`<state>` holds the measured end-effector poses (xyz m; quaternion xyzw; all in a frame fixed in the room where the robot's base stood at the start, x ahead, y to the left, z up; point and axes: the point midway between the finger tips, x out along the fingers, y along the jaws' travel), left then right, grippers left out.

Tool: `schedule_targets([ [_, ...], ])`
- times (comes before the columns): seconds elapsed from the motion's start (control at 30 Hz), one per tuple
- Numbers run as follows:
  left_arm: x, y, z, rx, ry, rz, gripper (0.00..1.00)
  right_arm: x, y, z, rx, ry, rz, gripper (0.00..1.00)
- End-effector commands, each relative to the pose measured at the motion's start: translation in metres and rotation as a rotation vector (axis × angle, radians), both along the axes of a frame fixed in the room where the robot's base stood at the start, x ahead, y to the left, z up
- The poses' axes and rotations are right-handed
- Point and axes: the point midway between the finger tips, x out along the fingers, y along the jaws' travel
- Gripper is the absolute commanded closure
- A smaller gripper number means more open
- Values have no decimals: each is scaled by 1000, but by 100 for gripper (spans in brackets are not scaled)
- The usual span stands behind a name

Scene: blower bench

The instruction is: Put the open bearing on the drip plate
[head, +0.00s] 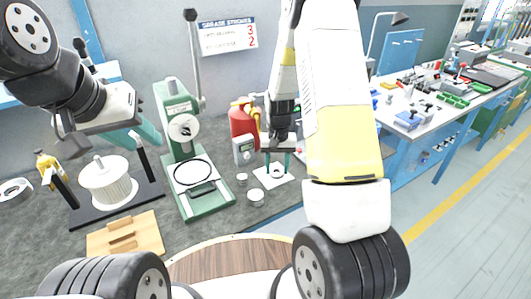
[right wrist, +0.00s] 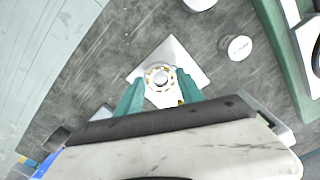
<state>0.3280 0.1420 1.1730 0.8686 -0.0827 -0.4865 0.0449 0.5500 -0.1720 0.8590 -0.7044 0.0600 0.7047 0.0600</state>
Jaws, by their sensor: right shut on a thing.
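The open bearing (right wrist: 160,78), a pale ring with gold-coloured balls showing, is between the teal fingers of my right gripper (right wrist: 160,88). It lies over a white square plate (right wrist: 188,60), which looks like the drip plate and also shows in the head view (head: 283,182). In the head view my right gripper (head: 278,163) points down at this plate, shut on the bearing. I cannot tell whether the bearing touches the plate. My left gripper (head: 108,138) hangs above the white spool-like cylinder at the left, its fingers apart with nothing seen between them.
A green lever press (head: 183,128) stands left of the plate, with small pale round parts (head: 255,196) between. A red canister (head: 241,121) and a grey box (head: 244,150) are behind. The white cylinder (head: 107,184) stands on a dark base, behind a wooden block (head: 125,236).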

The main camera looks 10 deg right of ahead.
Motion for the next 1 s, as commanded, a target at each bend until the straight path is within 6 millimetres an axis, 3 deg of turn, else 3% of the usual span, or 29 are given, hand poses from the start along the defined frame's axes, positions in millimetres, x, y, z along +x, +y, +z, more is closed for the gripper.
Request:
schedule_targets([
  [0.13, 0, 0, 0, 0, 0, 0, 64, 23, 9, -2, 0, 0, 3, 94],
  [0.27, 0, 0, 0, 0, 0, 0, 64, 21, 8, -15, 0, 0, 1, 94],
  [0.63, 0, 0, 0, 0, 0, 0, 64, 20, 8, -18, 0, 0, 1, 94],
  [0.67, 0, 0, 0, 0, 0, 0, 64, 20, 8, -18, 0, 0, 1, 51],
  [0.73, 0, 0, 0, 0, 0, 0, 64, 20, 8, -18, 0, 0, 1, 37],
  [0.77, 0, 0, 0, 0, 0, 0, 64, 20, 8, -18, 0, 0, 1, 33],
  [1.0, 0, 0, 0, 0, 0, 0, 64, 20, 8, -18, 0, 0, 1, 33],
])
